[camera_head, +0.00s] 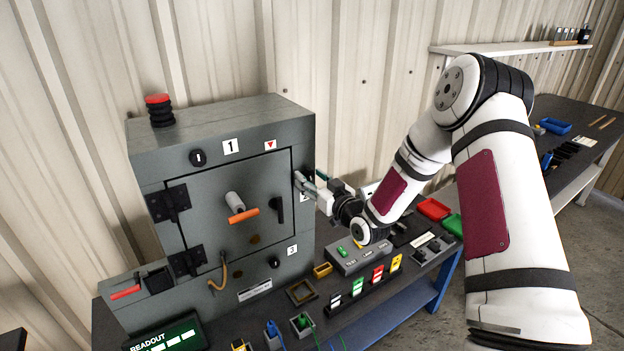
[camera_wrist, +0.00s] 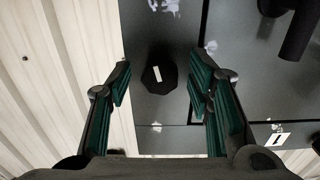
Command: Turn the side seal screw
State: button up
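The side seal screw shows in the wrist view as a dark octagonal knob (camera_wrist: 157,84) with a short white mark on its face. It sits on a grey face of the enclosure (camera_head: 290,115). My gripper (camera_head: 310,186) is at the right edge of the enclosure. In the wrist view my gripper (camera_wrist: 162,76) is open, with one green-padded finger on each side of the knob and a gap to both. I cannot tell how far the fingertips are from the enclosure face. The screw cannot be made out in the head view.
The enclosure door has an orange-tipped handle (camera_head: 243,215) and a black handle (camera_head: 277,209) near my gripper. A grey box with a green button (camera_head: 358,254) and several coloured cards stand on the bench below my arm. The corrugated wall (camera_head: 345,80) is behind.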

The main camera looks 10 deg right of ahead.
jog(key=v, duration=1.2)
jog(key=shift+r, duration=0.1)
jog(key=s+d+r+g+h, duration=0.1)
jog(key=s+r+g+h, duration=0.7)
jog(key=r, duration=0.5)
jog(key=s+a+r+m+g+y, duration=0.1)
jog(key=s+a+r+g, duration=0.1)
jog(key=s, duration=1)
jog(key=s+a+r+m+g+y, duration=0.1)
jog(key=s+a+r+m, duration=0.1)
jog(key=s, duration=1.1)
jog(key=shift+a+r+m+g, duration=0.3)
jog(key=shift+r+g, duration=0.1)
jog(key=shift+r, duration=0.25)
